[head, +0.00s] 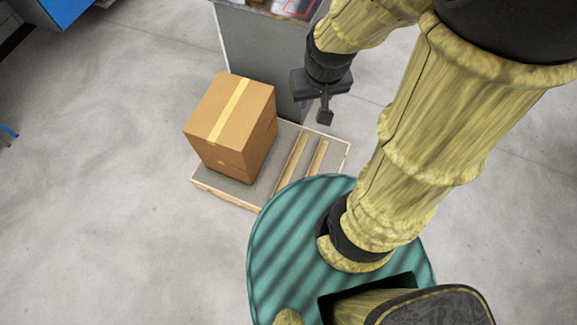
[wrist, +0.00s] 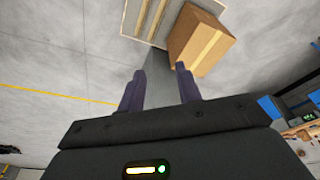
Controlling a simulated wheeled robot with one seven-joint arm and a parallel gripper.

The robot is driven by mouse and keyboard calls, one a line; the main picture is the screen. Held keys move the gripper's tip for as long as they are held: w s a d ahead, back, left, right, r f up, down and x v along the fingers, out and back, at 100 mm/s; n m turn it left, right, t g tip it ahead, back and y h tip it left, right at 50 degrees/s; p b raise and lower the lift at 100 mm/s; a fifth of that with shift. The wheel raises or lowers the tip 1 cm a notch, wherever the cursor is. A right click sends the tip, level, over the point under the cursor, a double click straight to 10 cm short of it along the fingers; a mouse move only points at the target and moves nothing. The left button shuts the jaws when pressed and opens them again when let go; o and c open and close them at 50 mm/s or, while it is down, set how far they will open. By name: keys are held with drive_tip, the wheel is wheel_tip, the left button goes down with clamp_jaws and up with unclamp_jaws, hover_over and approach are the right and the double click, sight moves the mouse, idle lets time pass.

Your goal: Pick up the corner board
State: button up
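I cannot clearly make out a corner board in either view. In the head view, my gripper (head: 324,112) hangs above and beyond the pallet, near a grey cabinet, with nothing seen in it. In the wrist view, the two dark fingers of my gripper (wrist: 160,78) stand apart with an empty gap. A taped cardboard box (head: 232,120) sits on the left part of a low wooden pallet (head: 338,152). Pale wooden strips (head: 301,160) show on the pallet's right part. The box (wrist: 201,38) also shows beyond the fingers in the wrist view.
The grey cabinet (head: 262,55) stands just behind the pallet, with small items on its top (head: 290,8). A blue object (head: 65,10) is at the far upper left. The concrete floor (head: 100,190) left of the pallet is clear.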

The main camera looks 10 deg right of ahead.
drive_tip(key=w+a+f+m+t+b, duration=0.15)
drive_tip(key=w+a+f+b, duration=0.4)
drive_tip(key=f+b, duration=0.75)
drive_tip(key=w+a+f+m+t+h+b, duration=0.15)
drive_tip(key=w+f+b, duration=0.7)
drive_tip(key=f, duration=0.95)
drive_tip(key=w+a+f+m+t+y+b, duration=0.15)
drive_tip(key=w+a+f+b, duration=0.4)
drive_tip(key=f+b, duration=0.8)
wheel_tip(320, 180, down, 47)
drive_tip(key=s+m+t+h+b, duration=0.1)
drive_tip(key=m+h+b, duration=0.4)
drive_tip(key=b, duration=2.2)
drive_tip(key=h, duration=0.4)
drive_tip(key=shift+s+d+t, duration=0.25)
drive_tip(key=shift+s+t, duration=0.05)
drive_tip(key=shift+t, duration=0.05)
drive_tip(key=b+x, duration=0.7)
drive_tip(key=x, duration=0.4)
drive_tip(key=shift+w+d+f, duration=0.15)
drive_tip(key=shift+d, duration=0.1)
drive_tip(key=shift+w+d, duration=0.25)
